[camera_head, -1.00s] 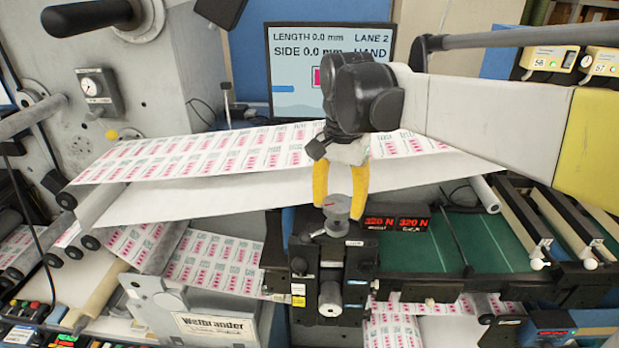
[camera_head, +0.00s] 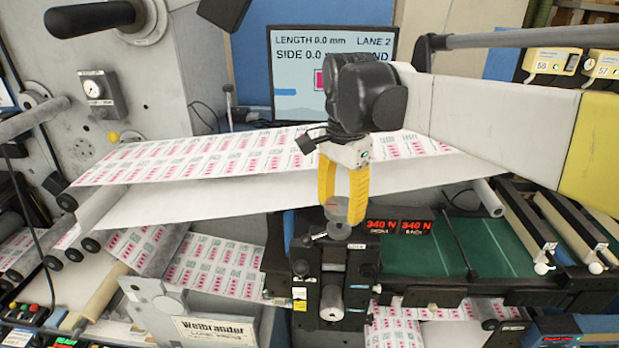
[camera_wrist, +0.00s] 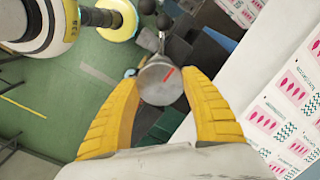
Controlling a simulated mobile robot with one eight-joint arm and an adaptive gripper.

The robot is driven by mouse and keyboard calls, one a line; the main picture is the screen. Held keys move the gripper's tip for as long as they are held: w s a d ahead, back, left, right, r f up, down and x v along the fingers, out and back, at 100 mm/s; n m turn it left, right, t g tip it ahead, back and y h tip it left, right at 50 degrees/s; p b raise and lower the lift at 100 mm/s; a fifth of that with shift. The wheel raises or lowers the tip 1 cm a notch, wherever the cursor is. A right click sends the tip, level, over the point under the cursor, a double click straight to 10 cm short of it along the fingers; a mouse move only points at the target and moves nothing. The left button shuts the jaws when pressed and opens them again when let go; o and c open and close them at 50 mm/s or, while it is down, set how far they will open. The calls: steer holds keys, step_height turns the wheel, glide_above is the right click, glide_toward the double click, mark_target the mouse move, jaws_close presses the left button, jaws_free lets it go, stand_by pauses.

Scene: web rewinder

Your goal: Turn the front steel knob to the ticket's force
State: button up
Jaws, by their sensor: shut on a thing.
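The steel knob (camera_head: 338,208) is a round grey cap with a red mark, on top of the black bracket in the head view. It also shows in the wrist view (camera_wrist: 160,84), its red mark pointing toward the upper right. My gripper (camera_head: 344,203) comes down from above with its yellow fingers shut on the knob, one on each side. Two red displays beside it both read 340 N, the front display (camera_head: 376,227) and the back display (camera_head: 414,227). I cannot make out a ticket with a force on it.
The printed label web (camera_head: 230,153) runs just behind my gripper. A monitor (camera_head: 300,100) stands behind the web and is partly hidden by my arm. A green belt (camera_head: 480,245) lies to the right. A black bracket (camera_head: 355,265) stands below the knob.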

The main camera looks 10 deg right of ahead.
mark_target(341, 206)
steer(key=o, duration=1.2)
step_height(341, 206, up, 12)
steer(key=shift+f, duration=0.1)
